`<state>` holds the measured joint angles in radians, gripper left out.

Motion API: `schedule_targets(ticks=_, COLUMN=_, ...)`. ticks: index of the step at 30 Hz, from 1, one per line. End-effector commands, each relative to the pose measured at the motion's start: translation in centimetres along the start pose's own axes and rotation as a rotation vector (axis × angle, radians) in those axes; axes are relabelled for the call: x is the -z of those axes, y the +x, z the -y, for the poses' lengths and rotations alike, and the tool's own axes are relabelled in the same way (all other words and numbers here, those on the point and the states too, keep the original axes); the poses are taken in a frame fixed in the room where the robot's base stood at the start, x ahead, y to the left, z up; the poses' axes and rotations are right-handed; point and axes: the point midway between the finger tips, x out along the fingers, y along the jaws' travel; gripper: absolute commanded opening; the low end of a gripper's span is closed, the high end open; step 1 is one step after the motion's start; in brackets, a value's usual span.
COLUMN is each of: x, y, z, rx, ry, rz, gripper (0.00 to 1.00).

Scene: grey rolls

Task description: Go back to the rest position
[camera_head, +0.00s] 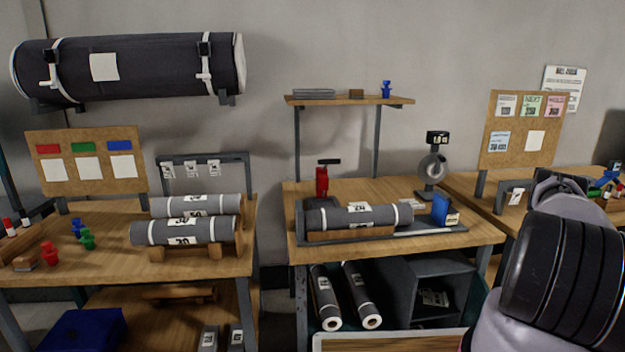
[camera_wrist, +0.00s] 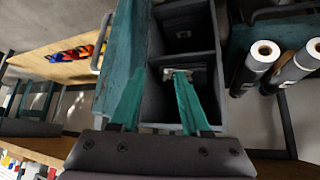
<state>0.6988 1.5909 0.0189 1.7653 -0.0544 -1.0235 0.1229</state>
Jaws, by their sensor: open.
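In the wrist view my gripper (camera_wrist: 161,72) shows two teal fingers, apart, with nothing held between them. Behind the fingers is a dark grey compartment box (camera_wrist: 220,90) with a small pale item inside. In the head view my dark ribbed arm fills the lower right, and the fingers cannot be made out there. A grey roll (camera_head: 380,214) lies in a tray on the middle bench. Two grey rolls (camera_head: 160,233) lie on a wooden cradle on the left bench. Two more rolls (camera_head: 323,295) lean on the lower level under the middle bench, beside the compartment box (camera_head: 400,290).
A red tool (camera_head: 322,182), a blue dispenser (camera_head: 440,210) and a grey gauge (camera_head: 432,168) stand on the middle bench. A small shelf (camera_head: 350,100) is above it. A big black roll (camera_head: 140,68) hangs on the wall at upper left. The right bench (camera_head: 475,187) is partly behind my arm.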

Motion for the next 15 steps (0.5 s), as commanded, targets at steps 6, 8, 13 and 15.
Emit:
schedule_targets(ticks=6, x=7.0, y=-1.9, z=-0.6, rx=-0.019, ry=-0.007, rz=0.005, gripper=0.46)
schedule_targets(ticks=8, x=9.5, y=-2.7, z=-0.6, rx=-0.025, ry=-0.009, rz=0.007, gripper=0.46)
schedule_targets(ticks=13, x=18.4, y=-7.0, z=0.1, rx=-0.046, ry=-0.006, rz=0.014, gripper=0.46)
schedule_targets(ticks=15, x=22.0, y=-9.3, z=0.8, rx=-0.053, ry=-0.002, rz=0.019, gripper=0.46)
